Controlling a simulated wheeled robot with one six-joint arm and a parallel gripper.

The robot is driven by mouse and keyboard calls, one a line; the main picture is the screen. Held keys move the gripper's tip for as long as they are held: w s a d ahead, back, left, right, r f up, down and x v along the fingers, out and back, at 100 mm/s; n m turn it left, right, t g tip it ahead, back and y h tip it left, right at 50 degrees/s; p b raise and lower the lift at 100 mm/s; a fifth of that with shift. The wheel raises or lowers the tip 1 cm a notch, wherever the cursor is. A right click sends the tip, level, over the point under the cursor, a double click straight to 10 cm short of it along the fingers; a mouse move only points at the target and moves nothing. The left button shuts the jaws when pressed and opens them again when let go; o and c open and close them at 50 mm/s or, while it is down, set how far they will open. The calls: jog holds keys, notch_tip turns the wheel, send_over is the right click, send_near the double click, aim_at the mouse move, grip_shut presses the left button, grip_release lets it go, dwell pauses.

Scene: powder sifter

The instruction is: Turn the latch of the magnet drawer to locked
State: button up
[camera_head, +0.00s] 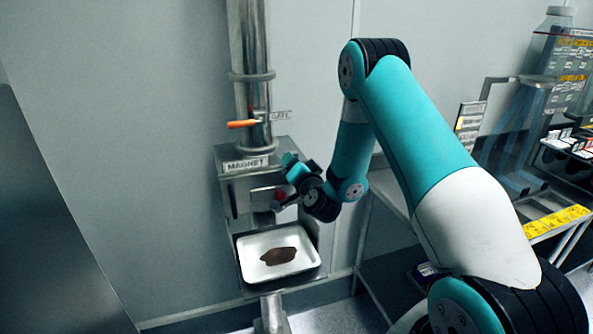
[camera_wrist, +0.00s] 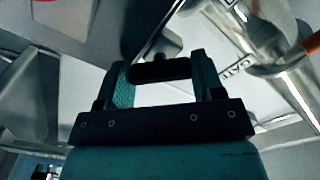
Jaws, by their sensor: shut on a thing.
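The magnet housing (camera_head: 230,195) is a grey metal box under a steel pipe, with a MAGNET label (camera_head: 247,164) on its front. My gripper (camera_head: 292,167) is at the right side of this housing, just right of the label. In the wrist view its two teal fingers (camera_wrist: 158,75) close on the ends of a black bar-shaped handle, which looks like the latch (camera_wrist: 158,71). The bar sits on a short metal stem. In the head view my gripper hides the latch, and I cannot read its locked or unlocked position. A red part (camera_head: 280,194) shows low on the drawer front.
A white tray (camera_head: 257,243) with a brown powder pile (camera_head: 278,256) stands below the housing. An orange gate handle (camera_head: 242,124) sticks out left of the pipe (camera_head: 252,95) above. A shelf unit stands at right; a dark panel (camera_head: 45,230) fills the left.

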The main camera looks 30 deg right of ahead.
jog(key=m+b, duration=0.1)
jog(key=m, duration=0.7)
jog(key=shift+f+m, duration=0.1)
jog(key=shift+m, duration=0.3)
jog(key=shift+b, duration=0.3)
jog(key=o, duration=0.9)
